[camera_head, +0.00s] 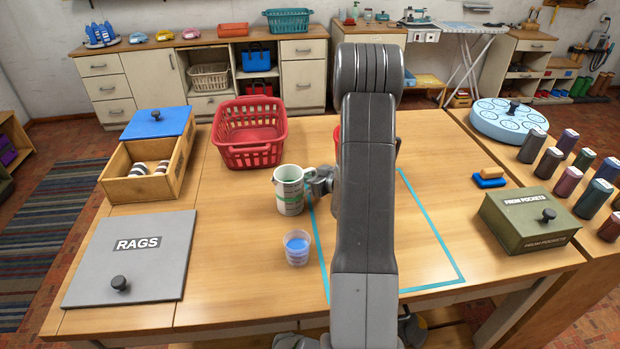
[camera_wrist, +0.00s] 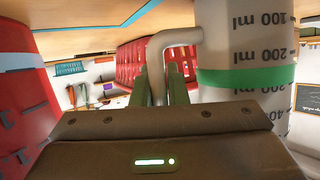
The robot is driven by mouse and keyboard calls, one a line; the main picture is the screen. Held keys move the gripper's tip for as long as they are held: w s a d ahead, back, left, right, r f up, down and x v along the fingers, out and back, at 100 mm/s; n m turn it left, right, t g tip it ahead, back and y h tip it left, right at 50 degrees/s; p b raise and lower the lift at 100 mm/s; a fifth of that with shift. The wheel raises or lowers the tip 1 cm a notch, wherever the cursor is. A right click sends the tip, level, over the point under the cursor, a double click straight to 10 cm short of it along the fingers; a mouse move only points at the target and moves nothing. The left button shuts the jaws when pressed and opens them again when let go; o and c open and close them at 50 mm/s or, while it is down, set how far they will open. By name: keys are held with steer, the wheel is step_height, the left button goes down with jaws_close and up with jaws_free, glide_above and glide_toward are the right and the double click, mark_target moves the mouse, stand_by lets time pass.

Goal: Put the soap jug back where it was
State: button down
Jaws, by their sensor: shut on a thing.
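The soap jug (camera_head: 289,193) is a white measuring jug with a green band, upright at the middle of the bench, left of the teal outline. Its ml marks and band show large in the wrist view (camera_wrist: 247,50), which is upside down. My gripper (camera_head: 322,183) comes from the right and is shut on the jug's handle (camera_wrist: 157,60), with the green fingers (camera_wrist: 165,85) on either side of it. I cannot tell whether the jug's base touches the bench. My arm hides part of the outlined area.
A clear cup of blue liquid (camera_head: 297,249) stands just in front of the jug. A red basket (camera_head: 250,150) is behind it. A red container (camera_head: 337,137) is partly hidden behind my arm. The grey RAGS lid (camera_head: 150,270) lies at left. The outline's right part is clear.

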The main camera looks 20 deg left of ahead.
steer(key=shift+f, duration=0.15)
steer(key=c, duration=1.4)
jaws_free()
steer(key=shift+c, duration=0.2)
steer(key=shift+r, duration=0.2)
steer(key=b+v, duration=0.1)
steer(key=v, duration=1.1)
steer(key=shift+s, duration=0.1)
